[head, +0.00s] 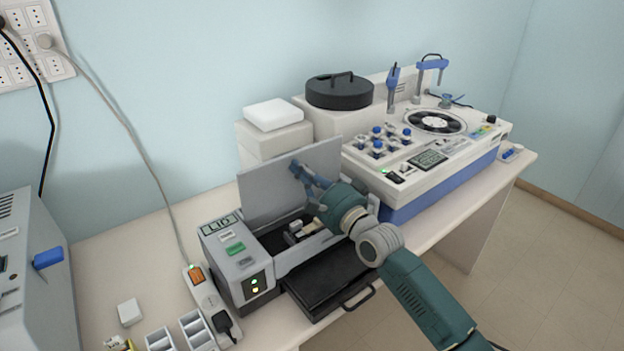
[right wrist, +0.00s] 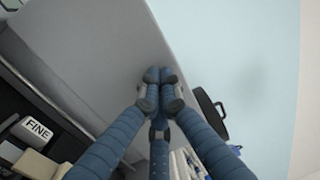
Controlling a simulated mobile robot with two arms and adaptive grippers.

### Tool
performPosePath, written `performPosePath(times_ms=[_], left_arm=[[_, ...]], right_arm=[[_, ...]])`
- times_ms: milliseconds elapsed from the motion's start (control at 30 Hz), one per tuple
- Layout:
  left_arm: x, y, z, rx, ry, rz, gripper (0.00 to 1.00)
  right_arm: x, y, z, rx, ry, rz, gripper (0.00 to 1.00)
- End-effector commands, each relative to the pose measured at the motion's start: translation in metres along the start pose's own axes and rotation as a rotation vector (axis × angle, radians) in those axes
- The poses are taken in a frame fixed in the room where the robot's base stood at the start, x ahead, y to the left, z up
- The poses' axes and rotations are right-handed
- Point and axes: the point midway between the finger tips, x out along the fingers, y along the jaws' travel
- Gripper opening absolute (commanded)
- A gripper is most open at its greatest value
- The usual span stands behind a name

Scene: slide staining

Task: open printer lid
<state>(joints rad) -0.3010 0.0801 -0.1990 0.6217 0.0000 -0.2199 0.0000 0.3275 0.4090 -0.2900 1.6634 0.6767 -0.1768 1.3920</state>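The printer (head: 222,262) is a grey box with a "LID" label and a green button on its top. Its flat grey lid (head: 262,196) stands raised, nearly upright, at the back of the opening. The lid fills much of the right wrist view (right wrist: 90,50). My right gripper (head: 298,170) is at the inner, front side of the lid near its upper right part. Its blue fingertips (right wrist: 160,85) are drawn together with nothing visible between them, close to the lid's edge; I cannot tell whether they touch it. My left gripper is not in view.
A black tray (head: 325,285) with a handle sticks out at the printer's front. A large staining machine (head: 400,185) stands to the right, with a black round cover (head: 340,92) behind. A power strip (head: 207,305) lies left of the printer. A grey device (head: 38,290) stands far left.

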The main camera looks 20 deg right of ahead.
Motion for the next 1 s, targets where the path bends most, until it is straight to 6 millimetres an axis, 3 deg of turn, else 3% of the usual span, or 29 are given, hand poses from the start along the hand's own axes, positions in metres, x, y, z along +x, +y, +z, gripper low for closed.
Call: performPosePath(times_ms=[300,1000], left_arm=[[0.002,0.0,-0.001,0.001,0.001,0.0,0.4],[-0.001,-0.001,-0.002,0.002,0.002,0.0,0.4]], right_arm=[[0.012,-0.001,0.0,0.001,0.0,-0.002,0.0],[0.013,-0.004,0.002,0.0,-0.001,-0.002,0.0]])
